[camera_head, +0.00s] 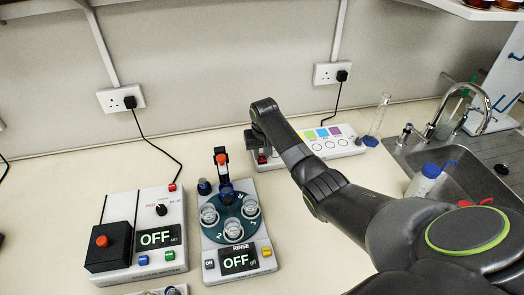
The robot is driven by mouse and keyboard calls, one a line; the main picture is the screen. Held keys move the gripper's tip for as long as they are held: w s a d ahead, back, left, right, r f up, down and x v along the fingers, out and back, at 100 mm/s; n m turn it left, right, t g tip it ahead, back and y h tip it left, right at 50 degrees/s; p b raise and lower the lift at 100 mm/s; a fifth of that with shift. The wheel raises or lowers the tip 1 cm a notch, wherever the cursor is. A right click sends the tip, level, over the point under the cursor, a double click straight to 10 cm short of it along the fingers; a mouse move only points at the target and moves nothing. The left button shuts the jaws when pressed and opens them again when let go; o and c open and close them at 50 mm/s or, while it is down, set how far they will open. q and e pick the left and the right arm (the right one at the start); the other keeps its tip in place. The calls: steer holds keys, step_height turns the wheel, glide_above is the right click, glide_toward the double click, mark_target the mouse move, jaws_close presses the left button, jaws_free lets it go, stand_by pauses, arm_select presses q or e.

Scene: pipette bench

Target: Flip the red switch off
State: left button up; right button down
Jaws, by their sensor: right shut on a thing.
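My right arm reaches in from the lower right across the bench. Its gripper (261,157) points down at the left end of a white panel (345,150) near the wall. A small red part, the red switch (262,158), shows at the fingertips, and the gripper is shut on it. The gripper and wrist hide most of the switch, so its position cannot be told. My left gripper is not in view.
A white box with an OFF display (158,237) and a rinse device with an OFF display (240,260) stand left of the arm. A sink (445,160) with a tap and a blue-capped bottle (424,180) are at right. Two wall sockets (120,98) feed black cables.

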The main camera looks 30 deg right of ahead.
steer(key=shift+w, duration=0.1)
stand_by(0.4)
steer(key=c, duration=1.2)
jaws_free()
steer(key=shift+c, duration=0.2)
steer(key=shift+r, duration=0.1)
step_height(320, 180, up, 10)
steer(key=s+b, duration=0.1)
steer(key=b, duration=0.1)
step_height(320, 180, up, 7)
steer(key=p, duration=0.5)
glide_above(262, 160)
steer(key=s, duration=0.1)
